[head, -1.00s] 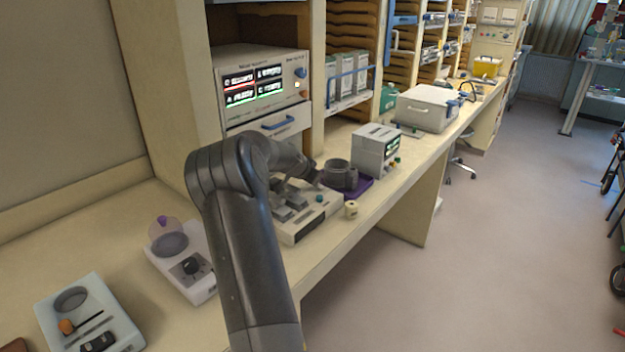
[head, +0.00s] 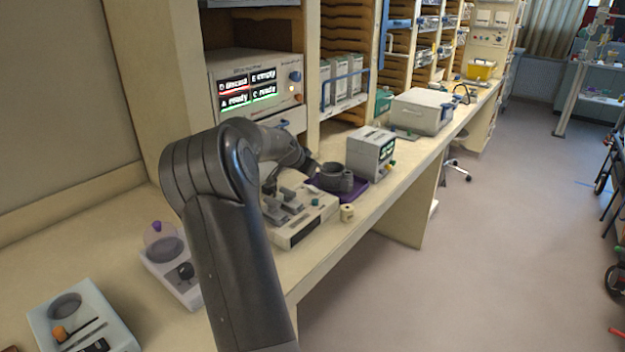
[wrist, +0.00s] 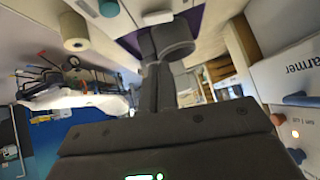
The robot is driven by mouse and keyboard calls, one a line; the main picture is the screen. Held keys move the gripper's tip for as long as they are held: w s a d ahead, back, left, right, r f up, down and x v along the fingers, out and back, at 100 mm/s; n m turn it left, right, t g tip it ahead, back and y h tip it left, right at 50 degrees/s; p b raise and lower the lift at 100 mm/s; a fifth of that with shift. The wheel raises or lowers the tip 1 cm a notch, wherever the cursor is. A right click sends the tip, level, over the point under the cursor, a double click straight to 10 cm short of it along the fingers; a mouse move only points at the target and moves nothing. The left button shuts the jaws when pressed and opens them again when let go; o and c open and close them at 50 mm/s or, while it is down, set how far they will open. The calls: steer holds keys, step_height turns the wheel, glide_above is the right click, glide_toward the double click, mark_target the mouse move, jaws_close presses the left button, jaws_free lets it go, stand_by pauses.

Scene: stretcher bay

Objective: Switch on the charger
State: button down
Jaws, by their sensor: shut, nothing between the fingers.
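No readable label marks the charger, so I cannot tell which device it is. A pale device with grey levers and a green knob (head: 301,219) sits on the bench beside my arm. Beyond it stands a white box with a lit green display (head: 371,154) and coloured knobs. A shelf unit with a lit screen (head: 250,88) has a blue knob; its label ends in "armer" in the wrist view (wrist: 289,68). My gripper (wrist: 157,72) is shut and empty, over the bench near a dark grey round holder (wrist: 172,36). In the head view my arm hides the fingertips.
The holder (head: 336,178) stands on a purple mat (head: 352,190). A small cream cylinder (head: 347,213) is near the bench's front edge. Two more devices (head: 178,269) (head: 82,322) lie at left.

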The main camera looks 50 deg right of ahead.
steer(key=shift+s+v, duration=0.1)
steer(key=shift+v, duration=1.3)
steer(key=shift+s+v, duration=0.15)
steer(key=shift+v, duration=1.25)
steer(key=shift+w, duration=0.1)
steer(key=shift+w+r+t, duration=0.2)
steer(key=shift+w+t, duration=0.3)
steer(key=shift+w, duration=0.1)
steer(key=shift+d, duration=0.1)
glide_above(313, 189)
steer(key=a, duration=0.2)
steer(key=f, duration=0.6)
steer(key=shift+d+f, duration=0.2)
steer(key=shift+f, duration=0.05)
steer(key=f, duration=0.3)
steer(key=shift+w+d+f, duration=0.2)
steer(key=shift+w, duration=0.2)
steer(key=shift+w+f, duration=0.1)
steer(key=shift+f, duration=0.35)
